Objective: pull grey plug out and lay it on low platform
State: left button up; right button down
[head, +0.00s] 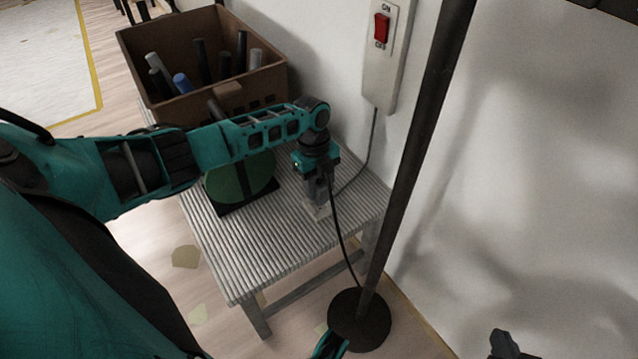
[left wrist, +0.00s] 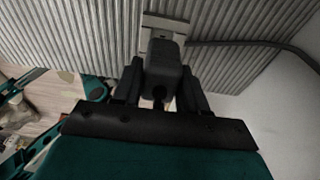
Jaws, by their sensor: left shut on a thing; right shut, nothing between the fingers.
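My left gripper (head: 318,190) points down over the ridged grey low platform (head: 270,255). It is shut on the grey plug, which shows as a dark block between the fingers in the left wrist view (left wrist: 161,65). A pale socket block (head: 316,210) lies on the platform right below the fingertips and also shows in the left wrist view (left wrist: 166,24). I cannot tell whether the plug is still seated in it. A black cord (head: 340,235) hangs from the gripper toward the floor. My right gripper (head: 506,345) is shut and empty at the bottom edge, mostly cut off.
A brown crate (head: 140,50) of rods stands at the back of the platform, beside a green disc on a black base (head: 235,205). A dark pole with a round base (head: 360,325) stands at the right. A red wall switch (head: 381,28) has a cable. The platform's front is clear.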

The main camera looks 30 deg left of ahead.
aim_at(320, 184)
pick_arm(q)
jog(key=shift+r, duration=0.1)
notch_tip(320, 184, up, 4)
jog(key=p, duration=0.4)
dwell(0.4)
